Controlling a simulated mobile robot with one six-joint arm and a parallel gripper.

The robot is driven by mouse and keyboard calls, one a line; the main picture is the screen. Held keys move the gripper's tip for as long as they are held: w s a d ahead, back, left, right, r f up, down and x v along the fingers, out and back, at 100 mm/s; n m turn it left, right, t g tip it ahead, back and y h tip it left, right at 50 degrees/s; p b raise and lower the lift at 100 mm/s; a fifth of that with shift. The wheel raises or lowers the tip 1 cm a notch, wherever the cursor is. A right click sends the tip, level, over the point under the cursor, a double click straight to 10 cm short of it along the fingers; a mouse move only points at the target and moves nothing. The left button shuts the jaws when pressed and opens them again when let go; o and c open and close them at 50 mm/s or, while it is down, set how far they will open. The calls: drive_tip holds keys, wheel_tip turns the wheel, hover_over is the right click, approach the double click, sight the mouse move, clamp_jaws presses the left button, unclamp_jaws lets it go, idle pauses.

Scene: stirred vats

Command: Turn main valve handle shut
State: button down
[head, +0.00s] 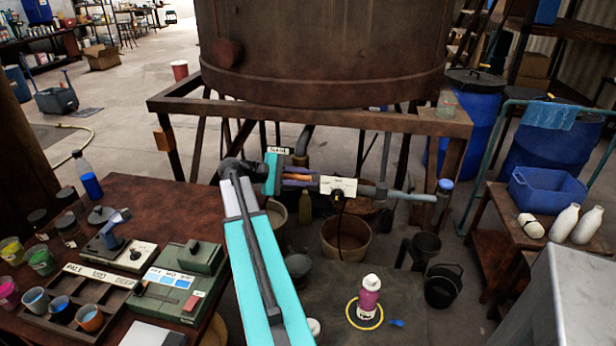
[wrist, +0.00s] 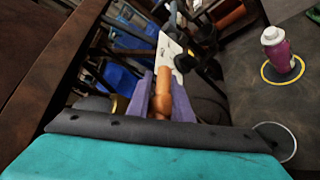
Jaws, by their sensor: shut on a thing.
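The main valve handle (head: 298,177) is a short orange bar below the big rusty vat, beside a white label card (head: 338,186) on the pipework. In the wrist view, the orange handle (wrist: 162,95) runs lengthwise between two purple fingers, with the white card (wrist: 169,58) beyond it. My gripper (head: 300,181) is shut on the handle, and it also shows in the wrist view (wrist: 163,92). The fingers hide the handle's sides, and the valve body is mostly hidden behind the card, so I cannot tell how far it is turned.
The rusty vat (head: 320,50) stands on a frame above the pipe (head: 405,195). A tan bucket (head: 345,237) is below the valve. A pink bottle (head: 369,297) stands in a yellow ring to the right of my arm. A cluttered bench (head: 150,210) is at left, a side table (head: 500,210) at right.

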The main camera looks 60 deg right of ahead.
drive_tip(key=shift+f, duration=0.25)
drive_tip(key=c, duration=1.6)
unclamp_jaws()
drive_tip(key=shift+c, duration=0.2)
drive_tip(key=shift+w+a+r, duration=0.1)
drive_tip(key=shift+w+r, duration=0.05)
drive_tip(key=b+v, duration=0.1)
drive_tip(key=v, duration=1.2)
drive_tip(key=shift+a+r+b, duration=0.2)
drive_tip(key=shift+b, duration=0.1)
drive_tip(key=shift+w, duration=0.1)
